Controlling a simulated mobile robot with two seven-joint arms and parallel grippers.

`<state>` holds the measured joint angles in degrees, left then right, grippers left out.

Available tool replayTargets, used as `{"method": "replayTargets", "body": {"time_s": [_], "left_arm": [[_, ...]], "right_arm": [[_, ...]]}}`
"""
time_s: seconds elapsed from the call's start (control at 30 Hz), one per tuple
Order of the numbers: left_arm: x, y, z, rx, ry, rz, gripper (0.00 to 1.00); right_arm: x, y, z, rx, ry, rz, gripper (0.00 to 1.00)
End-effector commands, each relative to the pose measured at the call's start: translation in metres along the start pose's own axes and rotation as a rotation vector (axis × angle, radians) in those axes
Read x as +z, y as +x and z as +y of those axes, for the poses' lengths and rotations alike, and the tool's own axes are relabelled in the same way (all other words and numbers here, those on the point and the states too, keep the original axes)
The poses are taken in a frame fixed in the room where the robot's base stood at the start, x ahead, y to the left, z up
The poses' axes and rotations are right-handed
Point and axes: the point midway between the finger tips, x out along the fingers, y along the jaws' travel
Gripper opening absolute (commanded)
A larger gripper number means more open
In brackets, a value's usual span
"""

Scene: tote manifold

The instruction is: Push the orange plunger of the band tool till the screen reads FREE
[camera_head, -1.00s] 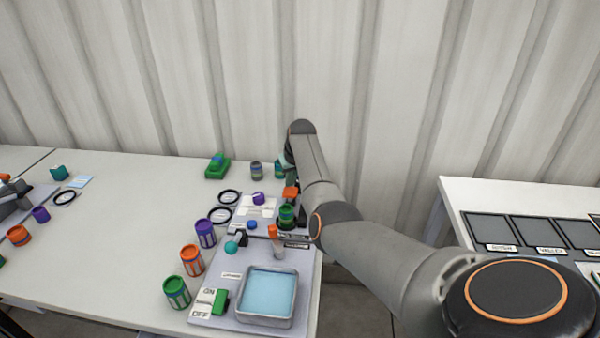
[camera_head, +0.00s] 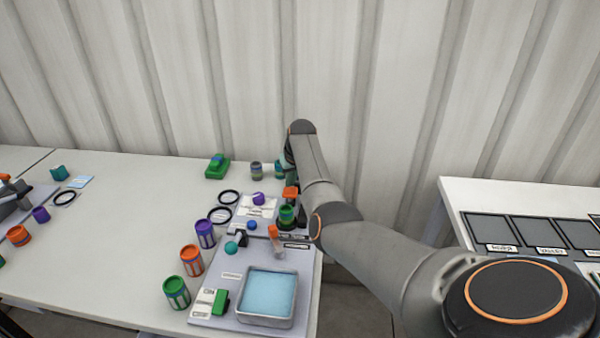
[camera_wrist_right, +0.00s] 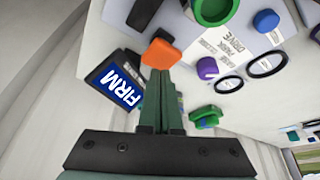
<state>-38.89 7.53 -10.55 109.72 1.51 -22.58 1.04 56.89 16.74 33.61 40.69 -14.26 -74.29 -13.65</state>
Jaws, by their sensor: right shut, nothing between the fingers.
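The orange plunger (camera_wrist_right: 161,53) of the band tool shows in the wrist view, straight ahead of my right gripper (camera_wrist_right: 160,75). The gripper's green fingers are shut together, and their tips are at the plunger's near side; I cannot tell whether they touch it. The tool's screen (camera_wrist_right: 120,88), left of the fingers, reads FIRM. In the head view the orange plunger (camera_head: 291,192) shows beside my right arm, at the back right of the bench, and the arm partly hides the gripper (camera_head: 281,170). The left gripper is not in view.
A green-rimmed jar (camera_head: 287,215) stands close in front of the plunger. A blue-filled tray (camera_head: 267,293) lies at the front. The corrugated wall (camera_head: 230,80) rises behind the bench.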

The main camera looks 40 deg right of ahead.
Motion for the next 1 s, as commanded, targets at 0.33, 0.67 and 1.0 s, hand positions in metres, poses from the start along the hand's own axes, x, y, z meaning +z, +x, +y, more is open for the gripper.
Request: {"method": "replayTargets", "body": {"time_s": [0.33,0.67,1.0], "left_arm": [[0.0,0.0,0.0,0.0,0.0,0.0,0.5],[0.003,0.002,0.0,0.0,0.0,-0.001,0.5],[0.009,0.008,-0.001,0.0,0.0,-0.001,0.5]], "right_arm": [[0.0,0.0,0.0,0.0,0.0,0.0,0.0],[0.002,0.005,0.0,0.0,0.0,-0.001,0.0],[0.007,0.018,0.0,0.0,-0.001,0.0,0.0]]}}
